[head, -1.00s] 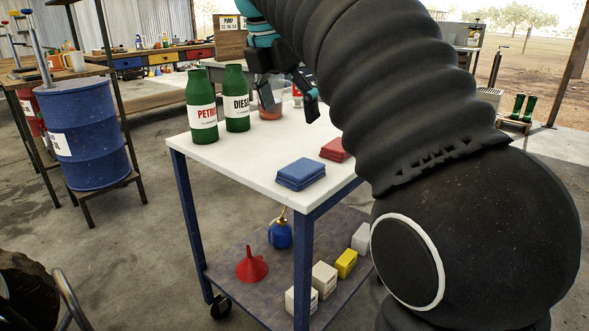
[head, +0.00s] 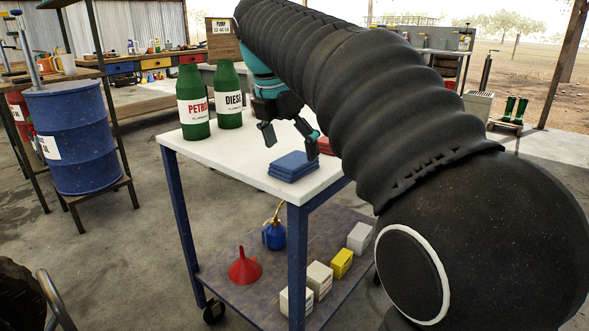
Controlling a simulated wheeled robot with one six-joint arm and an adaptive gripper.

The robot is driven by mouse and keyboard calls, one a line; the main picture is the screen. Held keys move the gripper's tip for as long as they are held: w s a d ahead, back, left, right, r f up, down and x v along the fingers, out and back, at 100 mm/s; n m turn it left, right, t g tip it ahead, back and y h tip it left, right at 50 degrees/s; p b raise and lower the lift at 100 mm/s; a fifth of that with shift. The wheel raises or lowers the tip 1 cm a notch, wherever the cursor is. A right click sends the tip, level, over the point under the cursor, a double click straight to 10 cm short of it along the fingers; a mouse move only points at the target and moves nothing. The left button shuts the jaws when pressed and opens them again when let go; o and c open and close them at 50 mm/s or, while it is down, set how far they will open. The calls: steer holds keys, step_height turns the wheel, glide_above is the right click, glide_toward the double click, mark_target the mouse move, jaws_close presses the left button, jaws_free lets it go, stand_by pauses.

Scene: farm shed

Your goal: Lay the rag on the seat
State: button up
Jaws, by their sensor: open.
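A folded blue rag (head: 293,168) lies on the near right part of the white trolley top (head: 225,152). A folded red rag (head: 325,147) lies just behind it to the right, partly hidden by my gripper and arm. My gripper (head: 290,138) is open and empty, pointing down above the trolley top. Its fingers look just above and behind the blue rag; the exact gap cannot be told. I cannot make out a seat for certain in this view.
Green PETROL (head: 193,103) and DIESEL (head: 229,96) bottles stand left of my gripper. The lower shelf holds a red funnel (head: 244,267), a blue oil can (head: 274,235) and several small boxes. A blue drum (head: 72,135) stands left. Concrete floor between is clear.

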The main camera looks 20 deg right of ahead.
mark_target(293, 160)
steer(key=shift+x, duration=1.45)
steer(key=shift+f, duration=0.25)
steer(key=c, duration=1.2)
steer(key=shift+c, duration=0.2)
